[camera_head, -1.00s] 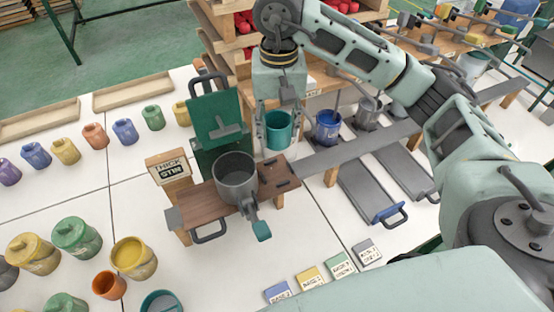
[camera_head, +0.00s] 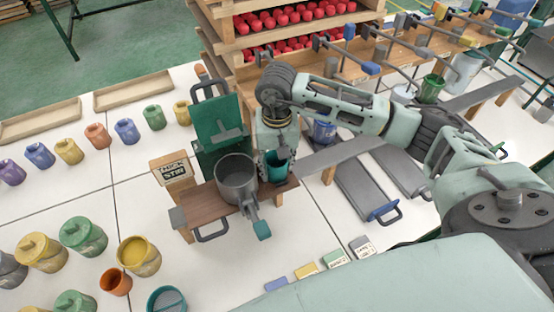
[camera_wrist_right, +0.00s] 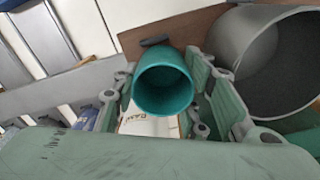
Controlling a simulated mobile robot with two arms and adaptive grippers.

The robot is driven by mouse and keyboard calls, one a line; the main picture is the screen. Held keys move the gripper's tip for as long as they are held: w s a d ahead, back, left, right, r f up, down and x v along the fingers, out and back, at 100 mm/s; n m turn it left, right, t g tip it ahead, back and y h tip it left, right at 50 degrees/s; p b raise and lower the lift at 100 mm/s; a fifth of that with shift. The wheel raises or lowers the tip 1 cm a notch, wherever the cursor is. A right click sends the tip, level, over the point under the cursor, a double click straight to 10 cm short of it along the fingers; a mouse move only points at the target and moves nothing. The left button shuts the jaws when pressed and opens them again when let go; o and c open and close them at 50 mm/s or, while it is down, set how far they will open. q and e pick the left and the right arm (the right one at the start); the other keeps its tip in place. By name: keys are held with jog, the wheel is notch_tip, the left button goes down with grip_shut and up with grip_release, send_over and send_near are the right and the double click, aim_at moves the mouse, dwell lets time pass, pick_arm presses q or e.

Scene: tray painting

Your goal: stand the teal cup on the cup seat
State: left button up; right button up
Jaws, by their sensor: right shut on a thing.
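The teal cup (camera_head: 277,168) is upright between the fingers of my right gripper (camera_head: 275,163), just right of the grey pot. In the right wrist view the cup (camera_wrist_right: 163,82) shows its open mouth, with the fingers of the gripper (camera_wrist_right: 163,92) shut on both sides of it. The cup seat (camera_head: 291,187) is the small brown board at the right end of the wooden stand, largely covered by the cup and gripper. I cannot tell whether the cup touches it. My left gripper is out of view.
The grey pot (camera_head: 236,180) with a teal-tipped handle (camera_head: 262,230) stands close on the left. A green upright panel (camera_head: 216,118) is behind it. A grey rail (camera_head: 340,155) runs off to the right.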

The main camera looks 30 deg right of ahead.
jog(key=shift+f, duration=0.15)
jog(key=o, duration=1)
jog(key=shift+c, duration=0.2)
jog(key=shift+r, duration=0.3)
notch_tip(320, 180, up, 12)
jog(key=b, duration=0.3)
jog(key=shift+b, duration=0.4)
jog(key=shift+f, duration=0.1)
